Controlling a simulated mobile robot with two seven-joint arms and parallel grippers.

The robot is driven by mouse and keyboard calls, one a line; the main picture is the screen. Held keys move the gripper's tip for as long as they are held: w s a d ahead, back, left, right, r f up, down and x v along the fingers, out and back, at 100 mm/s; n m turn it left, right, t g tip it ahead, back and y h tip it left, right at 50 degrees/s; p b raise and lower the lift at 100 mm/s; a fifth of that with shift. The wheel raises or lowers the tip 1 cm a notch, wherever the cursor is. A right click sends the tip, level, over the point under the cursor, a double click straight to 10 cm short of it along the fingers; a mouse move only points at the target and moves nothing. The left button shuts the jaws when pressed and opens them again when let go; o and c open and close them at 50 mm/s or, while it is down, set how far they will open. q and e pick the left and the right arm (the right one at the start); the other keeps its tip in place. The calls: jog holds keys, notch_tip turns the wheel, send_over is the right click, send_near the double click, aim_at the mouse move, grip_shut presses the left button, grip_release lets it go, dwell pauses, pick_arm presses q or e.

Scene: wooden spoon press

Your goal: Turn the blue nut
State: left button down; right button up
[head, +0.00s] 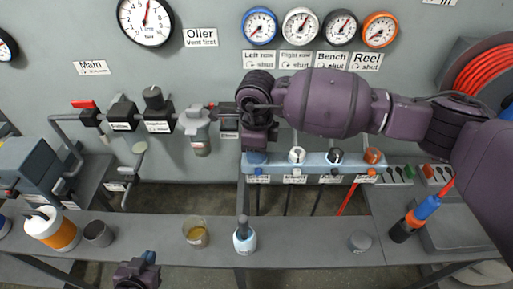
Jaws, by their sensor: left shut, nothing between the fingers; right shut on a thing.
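Blue shows at the left end of the light-blue manifold (318,168), on a small blue fitting (256,157) in the head view. I cannot tell whether it is the nut or a part beside it. My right gripper (240,110) comes in from the right, just above this fitting and beside the pipe at the oiler's right. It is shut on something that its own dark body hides. My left gripper (138,270) is low at the bottom edge, partly cut off, shut and empty, well away from the manifold.
White (296,156), black (336,157) and orange (372,156) fittings follow along the manifold. The oiler (197,130) hangs left of my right gripper. A bottle (244,240), an amber cup (196,233) and a grey cap (360,242) stand on the front shelf (300,253).

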jog(key=shift+r, duration=0.1)
jog(key=o, duration=0.9)
notch_tip(320, 180, up, 11)
jog(key=shift+f, duration=0.15)
dwell(0.5)
